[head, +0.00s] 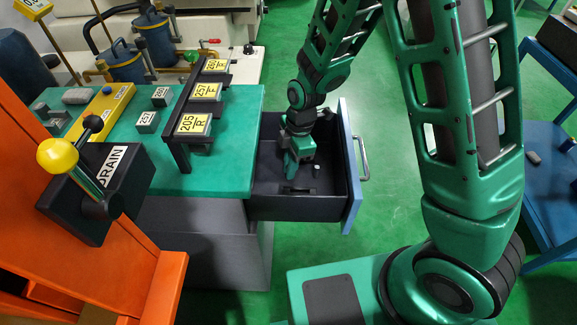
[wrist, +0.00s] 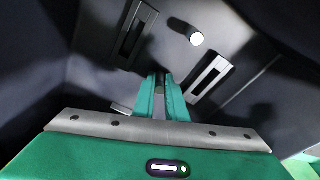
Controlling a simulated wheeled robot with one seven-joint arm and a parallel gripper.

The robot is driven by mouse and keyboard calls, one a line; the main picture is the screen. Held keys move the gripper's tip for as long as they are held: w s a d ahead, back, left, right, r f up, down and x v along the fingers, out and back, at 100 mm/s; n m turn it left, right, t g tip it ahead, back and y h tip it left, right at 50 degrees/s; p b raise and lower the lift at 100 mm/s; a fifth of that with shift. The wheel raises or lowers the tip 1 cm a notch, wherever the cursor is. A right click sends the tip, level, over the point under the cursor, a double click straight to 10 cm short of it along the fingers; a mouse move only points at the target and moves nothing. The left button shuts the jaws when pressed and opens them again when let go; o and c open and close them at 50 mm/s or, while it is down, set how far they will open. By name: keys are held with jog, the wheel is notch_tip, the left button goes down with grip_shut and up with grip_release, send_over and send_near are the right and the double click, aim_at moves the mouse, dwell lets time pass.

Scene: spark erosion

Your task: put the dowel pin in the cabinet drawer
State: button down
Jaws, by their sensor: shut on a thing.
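The cabinet drawer (head: 275,210) is pulled out, dark inside, with a blue front and a metal handle. My gripper (head: 292,172) points down inside it, near the drawer floor. In the wrist view my gripper's green fingers (wrist: 161,80) are close together, with a narrow dark strip between their tips. The dowel pin is mostly hidden between the fingers, and its shape cannot be made out. I cannot tell whether it touches the drawer floor.
A small white round-topped thing (wrist: 196,39) is in the drawer beyond the fingertips. Slotted dark plates (wrist: 208,79) lie on its floor. The green cabinet top (head: 235,155) carries a black rack with number signs (head: 194,124). An orange frame with a yellow-knobbed lever (head: 58,158) stands at left.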

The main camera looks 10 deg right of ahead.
jog(key=c, duration=1.8)
grip_release()
jog(key=shift+r, duration=0.1)
notch_tip(320, 180, up, 12)
jog(key=d, duration=0.1)
jog(key=shift+w+d, duration=0.2)
jog(key=shift+d, duration=0.2)
